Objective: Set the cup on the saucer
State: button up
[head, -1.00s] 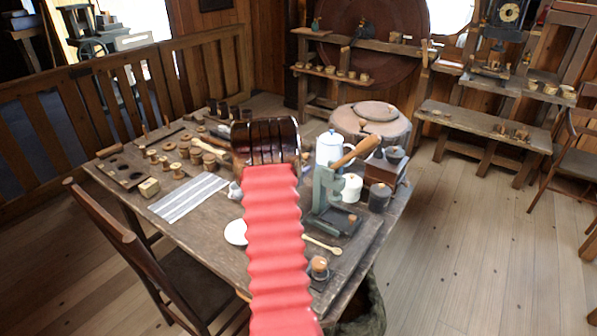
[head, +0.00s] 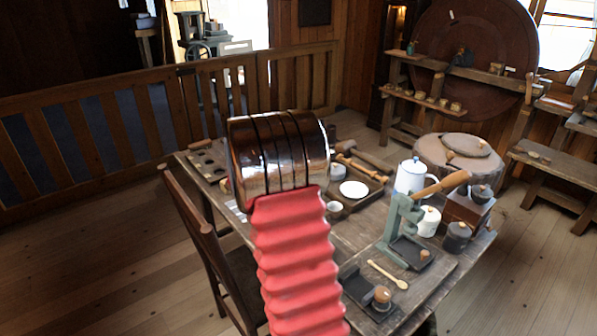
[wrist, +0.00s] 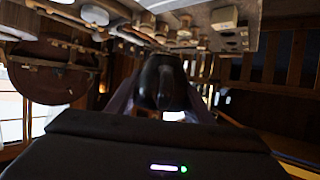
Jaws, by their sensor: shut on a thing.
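My gripper (wrist: 160,98) is shut on a dark, glossy, rounded thing (wrist: 161,76), seen at the middle of the wrist view. Its dark shape is too unclear to tell for sure that it is the cup. In the head view my brown wrist housing hides the fingertips and the held thing. A white round saucer-like dish (head: 354,189) lies flat on a dark tray (head: 376,197), to the right of my wrist in the picture. A small white vessel (head: 335,207) stands near the tray's front left corner.
A white pot (head: 410,177), a green press with a wooden lever (head: 402,222), a white mug (head: 428,221) and a dark canister (head: 457,237) crowd the table's right side. A wooden spoon (head: 388,274) lies in front. A chair (head: 205,235) stands at the left.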

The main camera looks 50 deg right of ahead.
jog(key=w+a+r+n+t+y, duration=0.1)
jog(key=w+a+r+n+y, duration=0.1)
jog(key=a, duration=0.8)
jog(key=w+a+r+n+t+y, duration=0.1)
jog(key=w+a+n+t+y, duration=0.1)
jog(key=a, duration=0.8)
jog(key=w+a+r+n+t+y, duration=0.1)
jog(key=w+a+r+n+y, duration=0.1)
jog(key=a, duration=0.8)
jog(key=s+a+f+n+y, duration=0.2)
jog(key=s+a+f, duration=0.2)
jog(key=a, duration=0.2)
jog(key=s+a+f+n+t+y, duration=0.1)
jog(key=s+a+f+n+y, duration=0.1)
jog(key=a, duration=0.5)
notch_tip(320, 180, down, 2)
jog(key=shift+s+a+f, duration=0.1)
jog(key=shift+s+a, duration=0.15)
jog(key=shift+s, duration=0.6)
